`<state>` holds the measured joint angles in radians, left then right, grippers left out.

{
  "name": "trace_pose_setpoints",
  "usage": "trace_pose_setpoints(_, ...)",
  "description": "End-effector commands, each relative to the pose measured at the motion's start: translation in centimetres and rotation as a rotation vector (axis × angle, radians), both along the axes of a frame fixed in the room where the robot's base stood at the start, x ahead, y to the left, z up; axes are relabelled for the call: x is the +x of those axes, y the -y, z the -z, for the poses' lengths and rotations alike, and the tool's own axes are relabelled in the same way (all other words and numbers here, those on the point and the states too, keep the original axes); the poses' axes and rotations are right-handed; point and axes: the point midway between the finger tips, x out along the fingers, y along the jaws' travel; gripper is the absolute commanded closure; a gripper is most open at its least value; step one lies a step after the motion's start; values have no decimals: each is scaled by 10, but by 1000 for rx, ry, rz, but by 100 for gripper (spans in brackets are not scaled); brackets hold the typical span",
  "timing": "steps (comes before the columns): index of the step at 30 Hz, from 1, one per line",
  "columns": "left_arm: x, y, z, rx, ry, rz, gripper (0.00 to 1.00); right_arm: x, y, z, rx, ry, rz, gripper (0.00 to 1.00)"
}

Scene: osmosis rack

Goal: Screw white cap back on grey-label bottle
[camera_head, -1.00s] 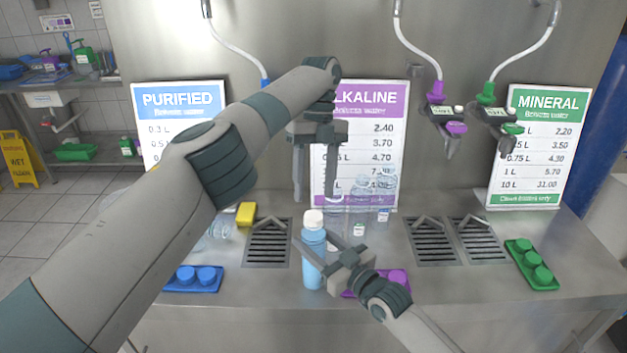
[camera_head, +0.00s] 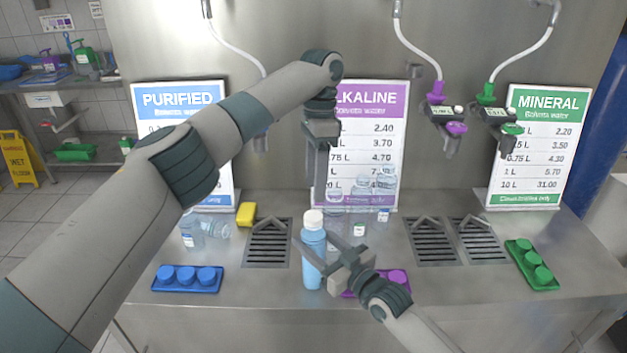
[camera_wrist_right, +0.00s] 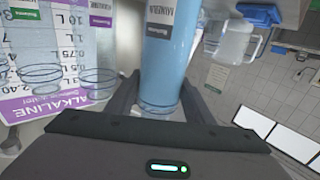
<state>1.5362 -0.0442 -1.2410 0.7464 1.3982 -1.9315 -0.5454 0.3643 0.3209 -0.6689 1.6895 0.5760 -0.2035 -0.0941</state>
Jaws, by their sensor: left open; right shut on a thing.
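A light blue bottle (camera_head: 313,262) stands upright on the steel counter, with the white cap (camera_head: 313,219) on its top; how tightly it sits I cannot tell. My right gripper (camera_head: 318,262) is shut around the bottle's body from the right. In the right wrist view the bottle (camera_wrist_right: 165,60) is between my fingers, with part of its printed label visible. My left gripper (camera_head: 320,180) is open and points down above the cap, apart from it. Its fingers overlap in the head view, so the gap between them is hidden.
A blue cap tray (camera_head: 188,288) lies at left, a purple tray (camera_head: 398,280) behind my right gripper, and a green tray (camera_head: 532,265) at right. Clear bottles (camera_head: 362,195) and a yellow block (camera_head: 246,213) stand behind. Filling nozzles hang above drain grates (camera_head: 432,242).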

Motion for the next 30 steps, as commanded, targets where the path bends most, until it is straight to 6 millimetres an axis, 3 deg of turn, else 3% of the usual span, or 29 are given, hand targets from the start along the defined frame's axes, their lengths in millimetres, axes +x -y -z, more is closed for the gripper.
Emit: trace_pose_setpoints(30, -18, -3, -13, 120, 164, -1352, 50, 0, 0, 0, -1, 1, 1, 100)
